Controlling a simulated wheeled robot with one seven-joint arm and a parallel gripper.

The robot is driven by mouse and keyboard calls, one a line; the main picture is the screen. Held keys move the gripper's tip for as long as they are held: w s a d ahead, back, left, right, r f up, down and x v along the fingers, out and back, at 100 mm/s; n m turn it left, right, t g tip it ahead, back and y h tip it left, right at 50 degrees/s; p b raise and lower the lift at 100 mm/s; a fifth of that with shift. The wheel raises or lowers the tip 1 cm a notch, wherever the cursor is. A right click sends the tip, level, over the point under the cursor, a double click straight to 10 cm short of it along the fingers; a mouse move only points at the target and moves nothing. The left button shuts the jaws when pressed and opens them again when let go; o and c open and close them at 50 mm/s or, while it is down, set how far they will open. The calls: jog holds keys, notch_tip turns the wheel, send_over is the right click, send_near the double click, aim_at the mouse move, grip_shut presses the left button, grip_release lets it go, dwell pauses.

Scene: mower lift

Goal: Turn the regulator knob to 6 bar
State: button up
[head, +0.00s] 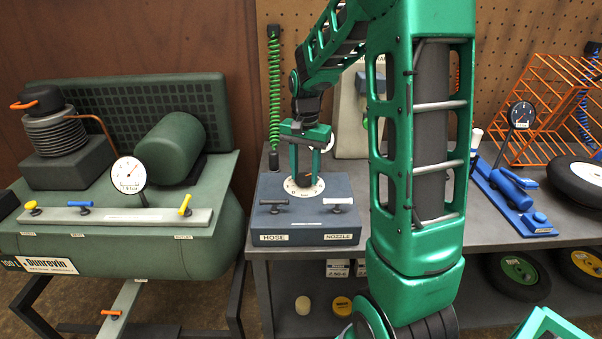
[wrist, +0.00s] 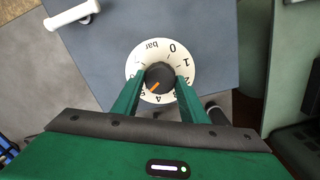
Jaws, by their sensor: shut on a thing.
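The regulator knob is dark and round with an orange pointer. In the wrist view the knob (wrist: 160,76) sits in the middle of a white dial (wrist: 134,67) marked "bar" with numbers from 0 up. The pointer aims to the lower left, near the small figures around 4 and 5; the exact value is hard to read, and higher figures are not clear. My gripper (wrist: 160,82) is shut on the knob, a finger on either side. In the head view my gripper (head: 304,176) reaches down onto the dial (head: 290,188) on top of the blue-grey box (head: 300,237).
The box carries a dark lever (head: 274,203) labelled HOSE and a white lever (head: 338,203) labelled NOZZLE. A green compressor (head: 130,245) with a round gauge (head: 128,175) stands left. A blue tool with a gauge (head: 521,114), an orange rack and wheels are right.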

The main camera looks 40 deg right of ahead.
aim_at(303, 175)
jog(key=m, duration=0.4)
jog(key=shift+w+a+r, duration=0.15)
jog(key=shift+w+r, duration=0.05)
jog(key=shift+w, duration=0.1)
jog(key=shift+m, duration=2.1)
jog(key=o, duration=1)
jog(key=shift+s+f, duration=0.1)
notch_tip(303, 175, up, 11)
jog(key=shift+f, duration=0.15)
